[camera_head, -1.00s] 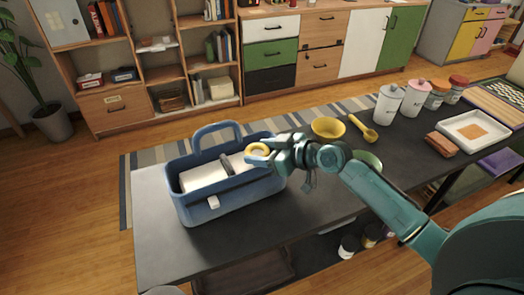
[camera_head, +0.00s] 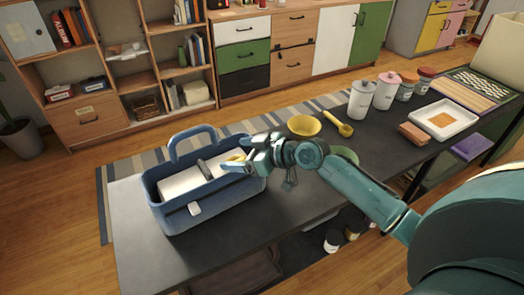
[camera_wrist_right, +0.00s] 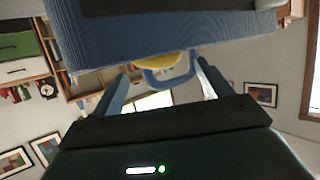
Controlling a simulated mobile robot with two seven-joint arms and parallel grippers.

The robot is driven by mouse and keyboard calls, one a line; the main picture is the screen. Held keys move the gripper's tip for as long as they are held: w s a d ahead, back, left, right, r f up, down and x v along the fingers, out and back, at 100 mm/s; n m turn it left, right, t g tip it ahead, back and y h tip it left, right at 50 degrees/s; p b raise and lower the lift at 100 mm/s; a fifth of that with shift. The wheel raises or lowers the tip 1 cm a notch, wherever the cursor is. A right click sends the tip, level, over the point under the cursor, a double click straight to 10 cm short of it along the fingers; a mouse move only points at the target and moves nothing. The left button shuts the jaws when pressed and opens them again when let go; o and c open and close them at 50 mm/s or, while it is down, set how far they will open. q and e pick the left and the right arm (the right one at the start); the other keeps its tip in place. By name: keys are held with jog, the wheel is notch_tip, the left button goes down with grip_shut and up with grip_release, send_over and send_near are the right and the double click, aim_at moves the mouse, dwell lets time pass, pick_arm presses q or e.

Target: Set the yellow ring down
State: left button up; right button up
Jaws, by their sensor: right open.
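The blue caddy (camera_head: 205,212) stands on the dark table, with an upright loop handle on its far side. A divider splits its inside, which has pale surfaces. The yellow ring (camera_head: 237,157) shows only in part at the caddy's right compartment, beside my fingertips. In the right wrist view a yellow piece of the ring (camera_wrist_right: 160,62) shows past the caddy's blue wall (camera_wrist_right: 175,38); the rest is hidden. My right gripper (camera_head: 232,163) is open at the caddy's right end, its two fingers apart in the wrist view (camera_wrist_right: 162,88). My left gripper is out of view.
A yellow bowl (camera_head: 304,125) and yellow scoop (camera_head: 340,124) lie behind my right arm. A green bowl (camera_head: 345,154) is partly hidden by it. Lidded canisters (camera_head: 362,100) and a white tray (camera_head: 441,120) stand farther right. The table's front left is clear.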

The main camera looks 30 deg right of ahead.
jog(key=b+v, duration=0.1)
jog(key=v, duration=0.9)
jog(key=s+a+f+m, duration=0.1)
jog(key=s+f, duration=0.1)
jog(key=f, duration=0.2)
jog(key=s+a+f+h, duration=0.1)
jog(key=s+a+f, duration=0.1)
jog(key=s+f, duration=0.1)
jog(key=s+a+f+m+h, duration=0.1)
jog(key=s+a+f, duration=0.1)
jog(key=f, duration=0.3)
jog(key=shift+s+a+f+m, duration=0.1)
jog(key=shift+s+m, duration=0.05)
jog(key=shift+s, duration=0.2)
jog(key=shift+s+a+f+m, duration=0.1)
jog(key=shift+s+m, duration=0.05)
jog(key=shift+s, duration=0.2)
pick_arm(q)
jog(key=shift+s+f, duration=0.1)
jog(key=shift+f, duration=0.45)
pick_arm(e)
jog(key=s+a+f+m+h, duration=0.1)
jog(key=s+a+f+h, duration=0.1)
jog(key=s+a+f, duration=0.2)
jog(key=s+a, duration=0.2)
jog(key=s, duration=0.1)
jog(key=shift+s+a+f+m, duration=0.2)
jog(key=shift+s+a+m, duration=0.05)
jog(key=shift+m, duration=0.15)
